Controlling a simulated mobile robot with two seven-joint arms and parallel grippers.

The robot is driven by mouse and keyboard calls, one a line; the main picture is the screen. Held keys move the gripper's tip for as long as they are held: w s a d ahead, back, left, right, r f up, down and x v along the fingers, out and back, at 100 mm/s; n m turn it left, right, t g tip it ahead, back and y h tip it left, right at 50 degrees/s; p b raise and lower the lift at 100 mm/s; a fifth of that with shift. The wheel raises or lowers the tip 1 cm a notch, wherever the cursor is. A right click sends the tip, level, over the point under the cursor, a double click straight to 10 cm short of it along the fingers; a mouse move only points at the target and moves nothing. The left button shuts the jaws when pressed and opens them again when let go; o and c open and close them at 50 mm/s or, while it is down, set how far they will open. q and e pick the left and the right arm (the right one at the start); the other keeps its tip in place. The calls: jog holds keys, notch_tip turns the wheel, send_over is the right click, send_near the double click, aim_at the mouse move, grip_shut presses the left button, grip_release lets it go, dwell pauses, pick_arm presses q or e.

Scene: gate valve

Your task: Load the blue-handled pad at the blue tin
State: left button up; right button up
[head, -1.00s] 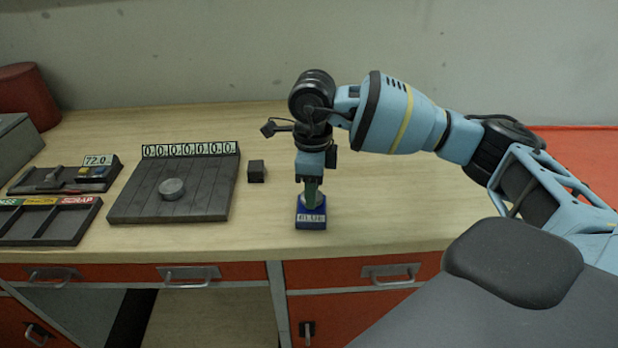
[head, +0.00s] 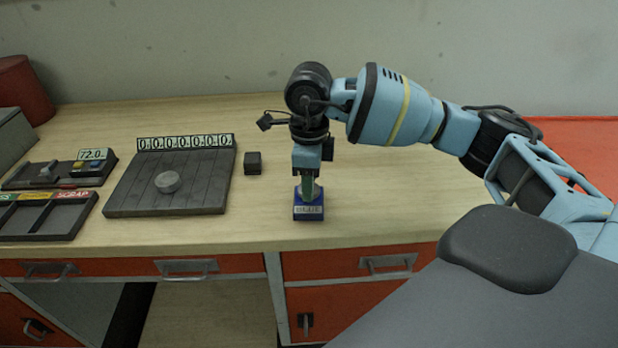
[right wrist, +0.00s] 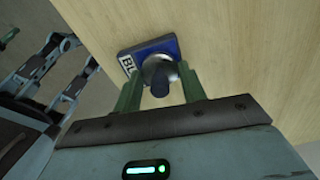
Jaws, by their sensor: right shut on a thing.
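The blue tin (head: 309,212) is a small square blue block with a white label, standing near the table's front edge. In the right wrist view the tin (right wrist: 131,63) shows part of its lettering. My right gripper (head: 309,190) points straight down over the tin, its green fingers shut on the blue-handled pad. In the right wrist view the pad's dark blue handle (right wrist: 160,86) lies between the fingertips, with its round grey part over the tin's top. I cannot tell whether the pad touches the tin. My left gripper is not in the head view.
A dark plate (head: 125,196) with a grey disc (head: 167,182) and a number display (head: 185,142) lies to the left. A small dark block (head: 253,163) stands between it and the tin. A sorting tray (head: 68,219) is at far left. The table's right is clear.

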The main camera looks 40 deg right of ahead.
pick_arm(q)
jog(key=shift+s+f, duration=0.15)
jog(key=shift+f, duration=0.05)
pick_arm(e)
jog(key=shift+f, duration=0.4)
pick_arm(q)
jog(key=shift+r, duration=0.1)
pick_arm(e)
jog(key=shift+f, duration=0.15)
dwell(1.3)
jog(key=shift+r+p, duration=1.4)
jog(key=shift+r, duration=2.3)
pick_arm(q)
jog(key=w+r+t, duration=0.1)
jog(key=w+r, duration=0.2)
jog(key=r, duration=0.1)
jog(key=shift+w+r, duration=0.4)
pick_arm(e)
jog(key=shift+f, duration=0.1)
